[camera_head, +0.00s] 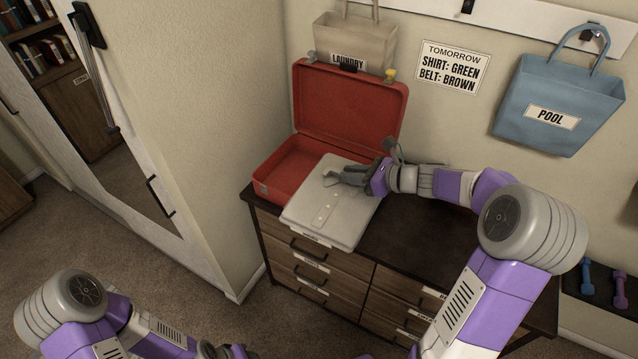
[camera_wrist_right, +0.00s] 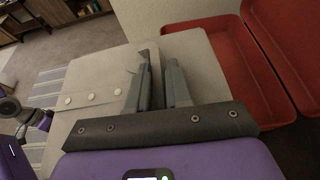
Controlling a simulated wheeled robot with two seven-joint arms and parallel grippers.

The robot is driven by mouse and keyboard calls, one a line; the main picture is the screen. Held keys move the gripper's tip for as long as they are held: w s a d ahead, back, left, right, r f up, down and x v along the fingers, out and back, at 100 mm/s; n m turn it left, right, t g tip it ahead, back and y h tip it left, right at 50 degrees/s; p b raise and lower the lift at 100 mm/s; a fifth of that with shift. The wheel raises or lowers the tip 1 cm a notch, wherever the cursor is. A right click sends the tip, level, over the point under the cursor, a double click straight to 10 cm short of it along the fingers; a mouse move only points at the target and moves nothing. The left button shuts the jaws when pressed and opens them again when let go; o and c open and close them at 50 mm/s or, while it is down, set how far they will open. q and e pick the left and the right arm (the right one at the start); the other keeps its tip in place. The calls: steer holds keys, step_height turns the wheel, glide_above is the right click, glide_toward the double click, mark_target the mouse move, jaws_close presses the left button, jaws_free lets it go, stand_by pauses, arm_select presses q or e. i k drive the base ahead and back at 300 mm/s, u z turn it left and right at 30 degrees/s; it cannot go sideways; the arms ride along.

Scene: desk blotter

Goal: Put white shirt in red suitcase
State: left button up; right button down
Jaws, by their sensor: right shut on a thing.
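The white shirt (camera_head: 325,213) is folded flat, with a row of buttons. It lies at the dresser's front left and covers part of the red suitcase (camera_head: 350,108) from this angle. The suitcase stands open, lid raised against the wall. My right gripper (camera_head: 340,177) is shut on the white shirt near its far edge. In the right wrist view the fingers (camera_wrist_right: 160,78) lie over the shirt (camera_wrist_right: 95,82), with the suitcase (camera_wrist_right: 228,62) to the right. I cannot tell whether shirt and suitcase touch. My left gripper (camera_head: 228,351) shows only slightly at the bottom edge, low beside the dresser.
The dark dresser top (camera_head: 415,240) is bare right of the shirt. A beige laundry bag (camera_head: 355,42) hangs behind the lid, and a blue pool bag (camera_head: 558,100) hangs at right. A sign (camera_head: 453,67) names a green shirt and brown belt. Dumbbells (camera_head: 620,290) sit far right.

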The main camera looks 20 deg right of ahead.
mark_target(303, 179)
steer(key=i, duration=0.95)
